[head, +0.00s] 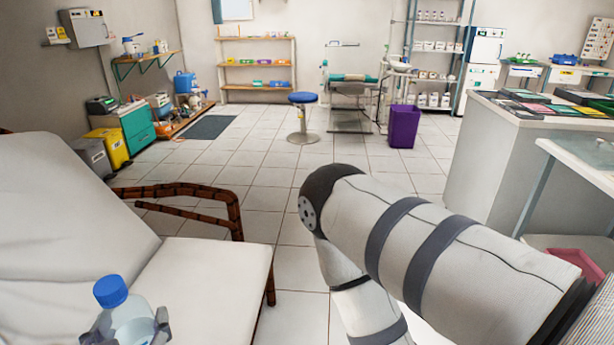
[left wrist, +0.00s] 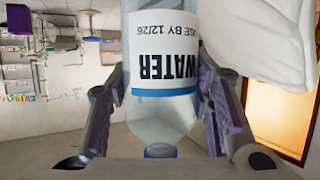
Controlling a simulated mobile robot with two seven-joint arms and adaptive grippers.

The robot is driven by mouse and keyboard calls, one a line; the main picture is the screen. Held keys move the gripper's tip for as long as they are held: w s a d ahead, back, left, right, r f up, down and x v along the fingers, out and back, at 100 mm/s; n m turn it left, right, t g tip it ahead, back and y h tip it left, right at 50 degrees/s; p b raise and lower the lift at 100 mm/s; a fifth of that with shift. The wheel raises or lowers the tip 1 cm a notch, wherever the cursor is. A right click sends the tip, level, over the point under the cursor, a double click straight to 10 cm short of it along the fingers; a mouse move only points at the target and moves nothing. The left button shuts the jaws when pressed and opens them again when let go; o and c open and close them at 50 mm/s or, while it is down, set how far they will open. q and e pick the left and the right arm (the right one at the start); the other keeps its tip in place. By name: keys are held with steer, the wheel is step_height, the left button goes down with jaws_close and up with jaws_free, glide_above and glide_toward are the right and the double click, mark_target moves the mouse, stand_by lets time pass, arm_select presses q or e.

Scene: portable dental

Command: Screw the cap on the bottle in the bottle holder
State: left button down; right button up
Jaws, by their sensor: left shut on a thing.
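A clear plastic water bottle (head: 132,322) shows at the bottom left of the head view, upright, with a blue cap (head: 110,291) on its top. I cannot tell how tightly the cap sits. My left gripper (head: 129,333) is shut on the bottle's body, one finger on each side. In the left wrist view the bottle (left wrist: 163,100) appears upside down between the fingers of my left gripper (left wrist: 163,112), with its white WATER label and blue cap (left wrist: 160,151) showing. No bottle holder can be made out. My right gripper is not in view.
A white-cushioned chair (head: 215,285) with a brown armrest (head: 205,192) is close behind the bottle. My other arm crosses the middle and right. A white counter (head: 500,150) and a glass-topped table (head: 585,155) stand at right. Open tiled floor (head: 255,165) lies beyond.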

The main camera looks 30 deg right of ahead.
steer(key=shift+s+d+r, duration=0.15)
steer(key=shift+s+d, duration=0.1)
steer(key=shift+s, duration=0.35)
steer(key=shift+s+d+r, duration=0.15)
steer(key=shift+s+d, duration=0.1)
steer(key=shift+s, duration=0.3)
arm_select(q)
steer(key=a+f+n+y, duration=0.1)
steer(key=a+f, duration=0.2)
steer(key=a, duration=0.5)
steer(key=s+a+f+n+y, duration=0.1)
steer(key=a+f, duration=0.3)
steer(key=a, duration=0.3)
steer(key=shift+s+a+f+y, duration=0.2)
steer(key=shift+a+f+y, duration=0.1)
steer(key=shift+a, duration=0.1)
